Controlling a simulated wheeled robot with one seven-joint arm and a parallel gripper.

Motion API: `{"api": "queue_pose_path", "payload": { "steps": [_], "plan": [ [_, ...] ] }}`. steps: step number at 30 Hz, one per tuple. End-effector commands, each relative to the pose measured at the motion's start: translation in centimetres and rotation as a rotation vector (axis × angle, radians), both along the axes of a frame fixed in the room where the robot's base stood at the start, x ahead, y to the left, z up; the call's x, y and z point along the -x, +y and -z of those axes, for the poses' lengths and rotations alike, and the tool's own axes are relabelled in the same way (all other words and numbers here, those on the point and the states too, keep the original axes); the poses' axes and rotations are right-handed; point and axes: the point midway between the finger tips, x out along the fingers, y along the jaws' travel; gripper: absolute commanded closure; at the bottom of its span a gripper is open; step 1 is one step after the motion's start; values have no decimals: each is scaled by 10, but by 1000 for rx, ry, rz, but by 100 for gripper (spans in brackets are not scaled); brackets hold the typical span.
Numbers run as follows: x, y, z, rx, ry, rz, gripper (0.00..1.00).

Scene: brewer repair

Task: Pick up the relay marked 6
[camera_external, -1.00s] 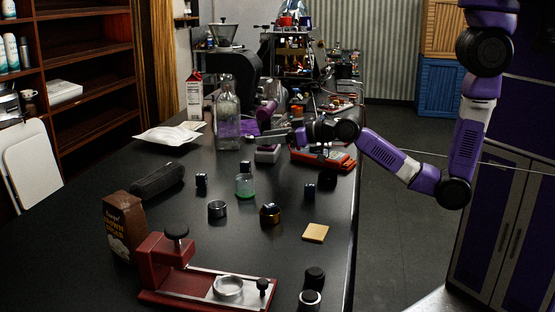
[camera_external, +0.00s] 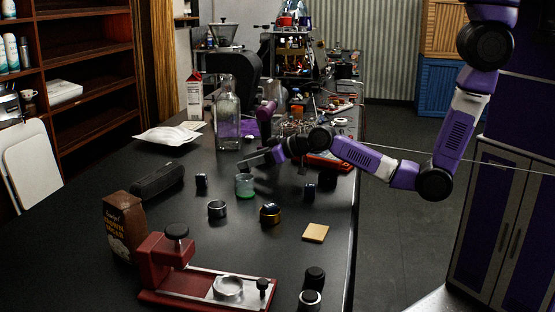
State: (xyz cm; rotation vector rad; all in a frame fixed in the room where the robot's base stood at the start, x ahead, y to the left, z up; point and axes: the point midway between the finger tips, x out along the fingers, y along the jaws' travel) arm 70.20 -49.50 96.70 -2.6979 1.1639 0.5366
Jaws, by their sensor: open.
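Small dark blocks that look like relays stand on the black table: one (camera_external: 202,181) left of the green jar, one (camera_external: 309,191) to its right. Their marks are too small to read, so I cannot tell which is 6. My gripper (camera_external: 252,159) is open and points left, low over the table just behind the green jar (camera_external: 245,187). I see nothing held in it. The spot directly behind the jar, where a third dark block stood earlier, is largely covered by the gripper.
A tall glass bottle (camera_external: 228,125) stands close behind my gripper. A red tray (camera_external: 328,165) lies under my forearm. Metal rings, a red-brown press (camera_external: 165,262) and a brown bag (camera_external: 124,228) are nearer the camera.

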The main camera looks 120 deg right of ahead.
Motion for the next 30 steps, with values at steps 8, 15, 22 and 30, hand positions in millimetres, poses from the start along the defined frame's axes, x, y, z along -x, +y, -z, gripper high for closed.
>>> {"api": "queue_pose_path", "payload": {
  "steps": [8, 15, 22, 30],
  "plan": [
    [-2, -2, 2, 0, 0, 0, 55],
    [-2, -2, 2, 0, 0, 0, 98],
    [-2, -2, 2, 0, 0, 0, 100],
    [-2, -3, -5, 1, -1, 0, 100]
  ]
}}
